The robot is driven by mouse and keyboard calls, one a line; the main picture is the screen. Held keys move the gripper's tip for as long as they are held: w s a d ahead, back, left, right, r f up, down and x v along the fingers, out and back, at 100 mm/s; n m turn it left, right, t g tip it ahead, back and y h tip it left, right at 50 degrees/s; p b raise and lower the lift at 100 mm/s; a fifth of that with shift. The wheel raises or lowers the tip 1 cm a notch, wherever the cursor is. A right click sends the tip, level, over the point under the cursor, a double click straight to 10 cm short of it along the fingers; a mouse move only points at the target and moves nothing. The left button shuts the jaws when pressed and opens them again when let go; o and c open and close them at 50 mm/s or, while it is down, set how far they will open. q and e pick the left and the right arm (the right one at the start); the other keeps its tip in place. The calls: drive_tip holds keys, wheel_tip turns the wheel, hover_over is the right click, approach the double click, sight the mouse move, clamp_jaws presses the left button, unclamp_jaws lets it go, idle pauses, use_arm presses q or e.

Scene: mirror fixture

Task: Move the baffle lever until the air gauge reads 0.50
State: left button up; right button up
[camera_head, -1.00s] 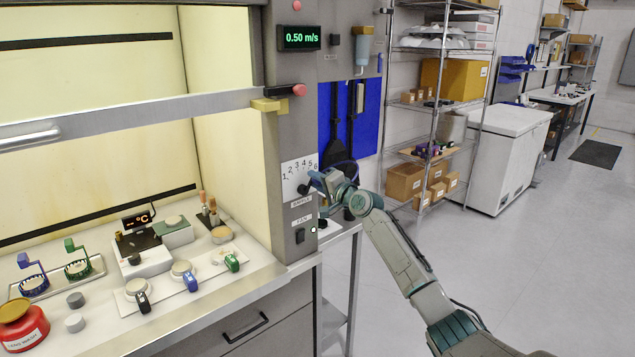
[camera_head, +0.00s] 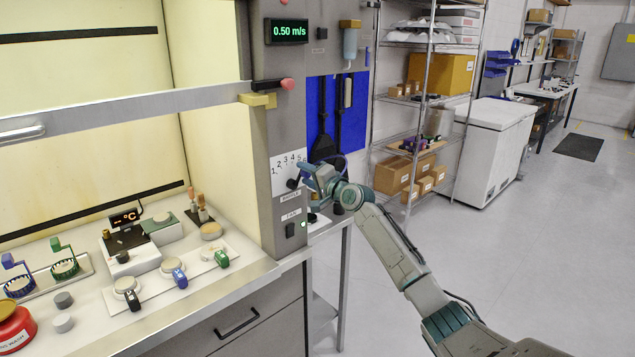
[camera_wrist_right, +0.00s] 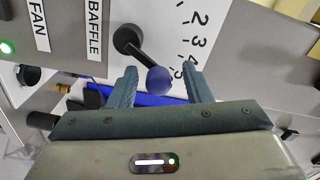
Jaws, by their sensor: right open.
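The air gauge (camera_head: 286,31) on the hood's front post shows 0.50 m/s in green digits. Below it, the baffle lever's black pivot (camera_head: 292,183) shows beside a white 1-to-5 scale plate. In the right wrist view the black baffle lever (camera_wrist_right: 139,52) ends in a dark blue round knob (camera_wrist_right: 159,81), and it slants toward the high-number end of the scale. My right gripper (camera_head: 306,172) is at the lever. In the wrist view its open fingers (camera_wrist_right: 159,74) stand on either side of the knob, with gaps visible. My left gripper is not in view.
A FAN switch (camera_head: 290,230) with a green light sits below the BAFFLE label. Open floor lies to the right.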

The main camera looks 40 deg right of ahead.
drive_tip(key=s+b, duration=0.2)
drive_tip(key=s, duration=0.7)
drive_tip(key=shift+s+d, duration=0.3)
drive_tip(key=shift+s, duration=0.1)
